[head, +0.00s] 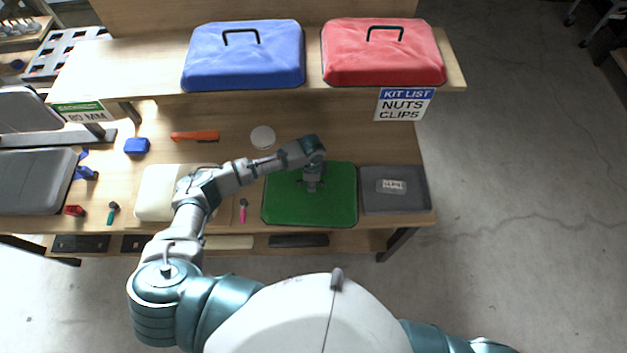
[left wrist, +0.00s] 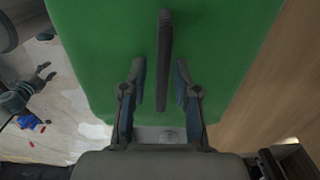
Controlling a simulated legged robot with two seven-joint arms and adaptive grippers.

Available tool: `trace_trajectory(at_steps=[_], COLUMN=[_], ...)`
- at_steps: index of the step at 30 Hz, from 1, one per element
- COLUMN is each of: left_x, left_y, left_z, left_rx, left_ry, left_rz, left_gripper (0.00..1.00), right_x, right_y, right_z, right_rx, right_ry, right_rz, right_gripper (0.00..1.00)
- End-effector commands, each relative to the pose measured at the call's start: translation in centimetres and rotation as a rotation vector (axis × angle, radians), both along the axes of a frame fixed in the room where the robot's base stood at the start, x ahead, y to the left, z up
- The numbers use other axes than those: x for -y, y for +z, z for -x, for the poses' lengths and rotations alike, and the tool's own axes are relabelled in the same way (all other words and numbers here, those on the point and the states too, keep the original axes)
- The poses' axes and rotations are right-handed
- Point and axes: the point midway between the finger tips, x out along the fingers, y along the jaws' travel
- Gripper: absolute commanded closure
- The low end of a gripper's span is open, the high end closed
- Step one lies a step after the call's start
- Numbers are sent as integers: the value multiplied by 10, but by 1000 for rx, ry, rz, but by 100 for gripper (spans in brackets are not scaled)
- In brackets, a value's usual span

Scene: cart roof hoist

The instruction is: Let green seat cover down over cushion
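The green seat cover (head: 335,207) lies on the bench, right of the middle. In the left wrist view, the cover (left wrist: 90,70) fills most of the picture and has a dark bar handle (left wrist: 165,45). My left gripper (head: 311,184) points down over the cover. Its fingers (left wrist: 160,66) are apart, one on each side of the handle's near end, with gaps visible. A cream cushion (head: 153,190) sits on the bench left of the cover, partly hidden behind my left arm.
A blue cover (head: 244,65) and a red cover (head: 383,62) rest on the upper shelf. A grey tray (head: 410,203) stands right of the green cover. A pink-handled tool (head: 243,213) lies between cushion and cover. An orange tool (head: 195,136) and white disc (head: 263,137) lie behind.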

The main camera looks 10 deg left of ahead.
Motion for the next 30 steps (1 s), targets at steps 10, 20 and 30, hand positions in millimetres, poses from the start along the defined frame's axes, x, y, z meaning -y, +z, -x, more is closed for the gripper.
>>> trace_trajectory(at_steps=[10,20,30], left_x=[1,0,0], left_y=[5,64,117], left_z=[-1,-3,-3], left_rx=[6,9,4], left_ry=[0,-1,1], left_rz=[3,4,3], left_gripper=[58,58,58], right_x=[-4,-3,-3], right_y=[0,0,0], right_z=[0,0,0], right_rx=[2,1,1], right_ry=[-2,-2,-1], right_rz=[-5,-4,-3], right_gripper=[53,53,53])
